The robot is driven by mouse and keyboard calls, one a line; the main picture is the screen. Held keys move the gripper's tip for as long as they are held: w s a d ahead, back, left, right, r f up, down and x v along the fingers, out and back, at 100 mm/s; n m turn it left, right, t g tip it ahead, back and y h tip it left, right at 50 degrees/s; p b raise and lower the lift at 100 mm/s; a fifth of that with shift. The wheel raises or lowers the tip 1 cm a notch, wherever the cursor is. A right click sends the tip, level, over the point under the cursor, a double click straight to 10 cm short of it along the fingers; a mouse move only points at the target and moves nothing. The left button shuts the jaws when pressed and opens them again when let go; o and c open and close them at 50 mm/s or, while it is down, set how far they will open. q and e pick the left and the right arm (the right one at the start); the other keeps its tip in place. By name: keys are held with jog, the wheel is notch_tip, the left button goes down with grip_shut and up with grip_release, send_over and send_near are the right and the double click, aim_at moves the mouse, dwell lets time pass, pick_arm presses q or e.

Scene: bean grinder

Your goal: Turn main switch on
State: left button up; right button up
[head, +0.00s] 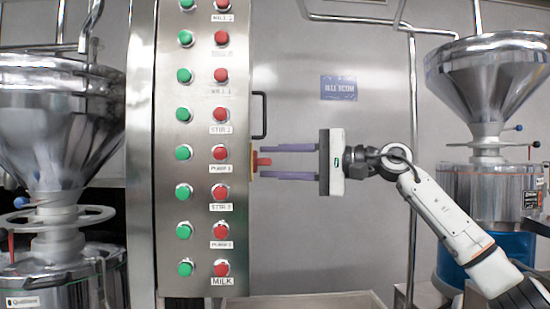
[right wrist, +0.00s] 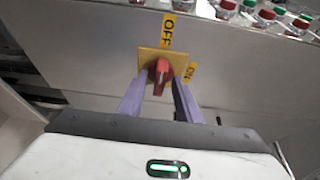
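The main switch is a red rotary knob on a yellow square plate on the side of the steel control cabinet. In the right wrist view the knob (right wrist: 161,72) sits between my fingertips, with an OFF label (right wrist: 168,32) above the plate and an ON label (right wrist: 190,72) to its right. The handle looks roughly in line with OFF; its exact angle is hard to tell. In the head view the red knob (head: 263,161) juts from the cabinet's right edge. My right gripper (head: 272,161) is open, its purple fingers above and below the knob, with no clear contact. My left gripper is out of view.
The cabinet front (head: 203,130) carries columns of green and red buttons. A black handle (head: 264,116) stands just above the right gripper's fingers. Steel hoppers stand at left (head: 55,110) and right (head: 487,85). A grey wall lies behind.

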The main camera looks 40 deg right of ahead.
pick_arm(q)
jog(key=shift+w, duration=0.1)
pick_arm(e)
grip_shut()
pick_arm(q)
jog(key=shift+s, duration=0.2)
